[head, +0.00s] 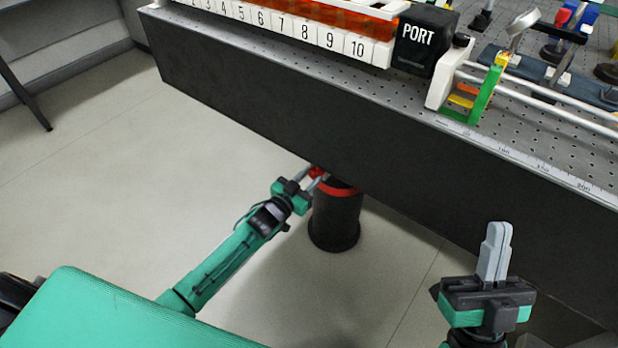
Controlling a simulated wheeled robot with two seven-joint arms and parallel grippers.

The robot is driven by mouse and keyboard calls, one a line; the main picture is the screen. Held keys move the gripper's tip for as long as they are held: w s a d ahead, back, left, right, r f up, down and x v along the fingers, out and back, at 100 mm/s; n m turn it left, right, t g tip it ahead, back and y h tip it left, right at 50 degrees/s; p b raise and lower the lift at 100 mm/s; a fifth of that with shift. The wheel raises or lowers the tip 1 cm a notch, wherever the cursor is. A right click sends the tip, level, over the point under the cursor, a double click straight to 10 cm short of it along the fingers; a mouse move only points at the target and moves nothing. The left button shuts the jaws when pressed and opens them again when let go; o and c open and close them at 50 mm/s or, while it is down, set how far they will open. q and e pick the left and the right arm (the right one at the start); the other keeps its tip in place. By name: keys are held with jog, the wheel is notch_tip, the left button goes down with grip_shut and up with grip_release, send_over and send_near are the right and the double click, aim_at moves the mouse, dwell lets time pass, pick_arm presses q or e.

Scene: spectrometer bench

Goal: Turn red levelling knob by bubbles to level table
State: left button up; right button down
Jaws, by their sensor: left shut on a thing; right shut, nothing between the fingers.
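The red levelling knob (316,173) shows as a small red part under the table's front edge, beside a red ring (338,187) at the top of a black leg (336,220). My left gripper (317,181) reaches in from the left and is shut on the knob, which its fingers partly hide. My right gripper (494,252) is shut and empty, pointing up in front of the table's dark side at lower right. The optical table (300,110) has a perforated grey top and a dark front face. I cannot make out any bubble level.
A numbered white rack (285,27) with orange contents stands along the table edge, beside a black PORT box (425,40). White rails (545,95) with a green-and-white end bracket and optics mounts are at upper right.

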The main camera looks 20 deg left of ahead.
pick_arm(q)
jog(key=m+p, duration=0.1)
jog(key=m, duration=0.2)
jog(key=shift+r+p, duration=0.1)
jog(key=shift+p, duration=0.3)
jog(key=m+p, duration=0.1)
jog(key=m, duration=0.3)
jog(key=shift+d+m, duration=0.1)
jog(key=shift+m, duration=2.1)
pick_arm(e)
jog(key=w+a+f+g, duration=0.1)
jog(key=a+f+g, duration=0.1)
jog(key=f+g, duration=0.2)
jog(key=w+a+f+g+h, duration=0.1)
jog(key=f+g, duration=0.3)
jog(key=f, duration=0.4)
jog(key=shift+w+a+f+g, duration=0.25)
jog(key=shift+a+g, duration=0.05)
jog(key=shift+a, duration=0.35)
pick_arm(q)
jog(key=shift+f, duration=0.2)
jog(key=shift+s, duration=0.1)
jog(key=o, duration=1)
jog(key=shift+s, duration=0.1)
